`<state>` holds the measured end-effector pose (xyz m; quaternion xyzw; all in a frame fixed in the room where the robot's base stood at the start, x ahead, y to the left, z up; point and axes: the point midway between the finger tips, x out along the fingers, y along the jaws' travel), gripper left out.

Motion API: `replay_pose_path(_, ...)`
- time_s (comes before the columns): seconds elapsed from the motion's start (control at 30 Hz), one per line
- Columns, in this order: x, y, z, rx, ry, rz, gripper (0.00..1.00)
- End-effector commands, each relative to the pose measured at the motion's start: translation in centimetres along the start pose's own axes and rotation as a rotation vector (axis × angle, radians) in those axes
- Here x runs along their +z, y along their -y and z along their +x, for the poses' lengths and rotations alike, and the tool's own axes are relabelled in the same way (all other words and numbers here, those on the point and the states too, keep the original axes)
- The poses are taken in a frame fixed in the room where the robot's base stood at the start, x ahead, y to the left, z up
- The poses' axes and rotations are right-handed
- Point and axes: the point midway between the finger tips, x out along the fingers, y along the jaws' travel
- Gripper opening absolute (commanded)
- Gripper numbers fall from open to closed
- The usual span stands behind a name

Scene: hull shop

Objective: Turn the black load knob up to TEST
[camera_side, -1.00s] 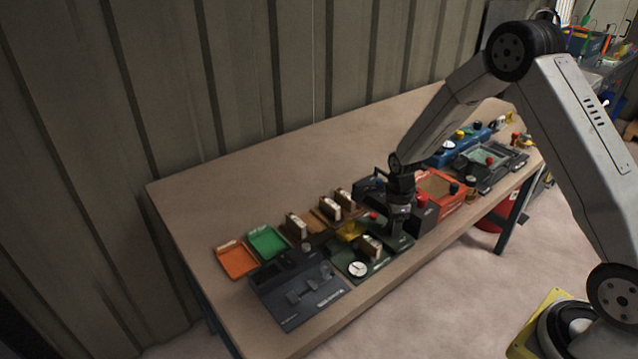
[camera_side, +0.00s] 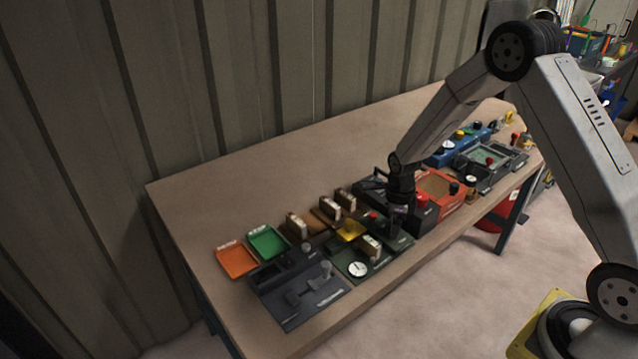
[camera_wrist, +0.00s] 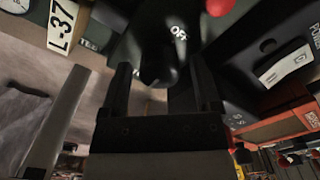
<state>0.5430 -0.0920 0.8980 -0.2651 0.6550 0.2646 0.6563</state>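The black load knob (camera_wrist: 158,68) shows in the wrist view as a dark, rounded shape just beyond and between my fingertips. White lettering that looks like OFF (camera_wrist: 179,33) is beside it. I cannot make out a TEST mark or which way the knob points. My gripper (camera_wrist: 160,78) has its two dark fingers apart, one on each side of the knob; I cannot tell whether they touch it. In the side view my gripper (camera_side: 398,222) points down over the dark green panel (camera_side: 402,244), and hides the knob there.
A block labelled L-37 (camera_wrist: 62,24) and a white dial (camera_side: 358,269) are close by. A red button (camera_wrist: 219,6) is near the knob. An orange-red box (camera_side: 437,185) is right of my gripper; a dark grey panel (camera_side: 283,318) is left. The back of the table is clear.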

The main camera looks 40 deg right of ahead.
Motion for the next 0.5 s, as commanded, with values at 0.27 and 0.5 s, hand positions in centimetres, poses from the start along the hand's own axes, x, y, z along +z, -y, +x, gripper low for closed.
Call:
replay_pose_path(0.27, -0.03, -0.04, 0.06, 0.001, -0.001, -0.002, 0.87)
replay_pose_path(0.5, -0.01, -0.01, -0.53, 0.0, 0.0, -0.002, 0.87)
